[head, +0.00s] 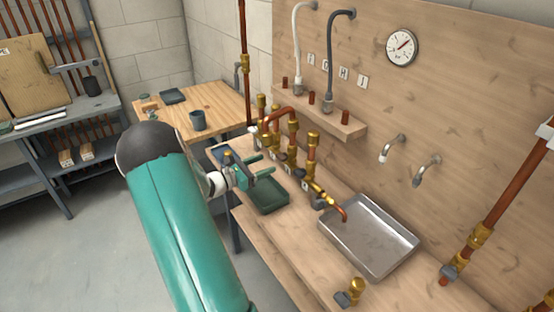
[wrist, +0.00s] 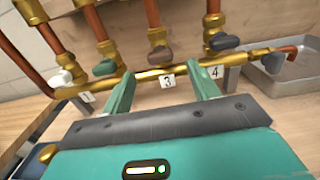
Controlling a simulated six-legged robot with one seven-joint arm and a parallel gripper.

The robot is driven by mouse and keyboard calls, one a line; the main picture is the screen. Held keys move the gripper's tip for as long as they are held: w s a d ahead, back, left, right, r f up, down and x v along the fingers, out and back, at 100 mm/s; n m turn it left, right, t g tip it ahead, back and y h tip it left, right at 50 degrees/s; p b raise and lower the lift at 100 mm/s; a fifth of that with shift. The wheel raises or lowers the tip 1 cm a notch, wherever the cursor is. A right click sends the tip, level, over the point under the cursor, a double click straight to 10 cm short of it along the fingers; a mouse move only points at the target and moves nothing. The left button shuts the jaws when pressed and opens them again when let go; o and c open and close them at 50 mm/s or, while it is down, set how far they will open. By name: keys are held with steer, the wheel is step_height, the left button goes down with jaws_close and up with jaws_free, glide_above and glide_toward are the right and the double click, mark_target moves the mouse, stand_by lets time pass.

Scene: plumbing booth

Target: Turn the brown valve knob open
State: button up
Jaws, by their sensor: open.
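The brown valve knob (wrist: 160,54) sits on a vertical copper and brass pipe above the label 3 (wrist: 167,81) in the wrist view. My gripper (wrist: 163,88) is open, its two teal fingers apart and pointing toward the brass manifold (wrist: 155,75). The brown knob appears between the finger lines, beyond the fingertips, with nothing held. In the head view my gripper (head: 267,166) is left of the pipe assembly (head: 292,140). I cannot pick out the brown knob there.
Neighbouring knobs are green (wrist: 104,68) at left and grey (wrist: 223,41) at right. A metal sink tray (head: 370,240) and a green tray (head: 268,197) are on the bench.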

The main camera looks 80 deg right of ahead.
mark_target(278, 158)
steer(key=x, duration=0.6)
steer(key=shift+d, duration=0.1)
steer(key=c, duration=1)
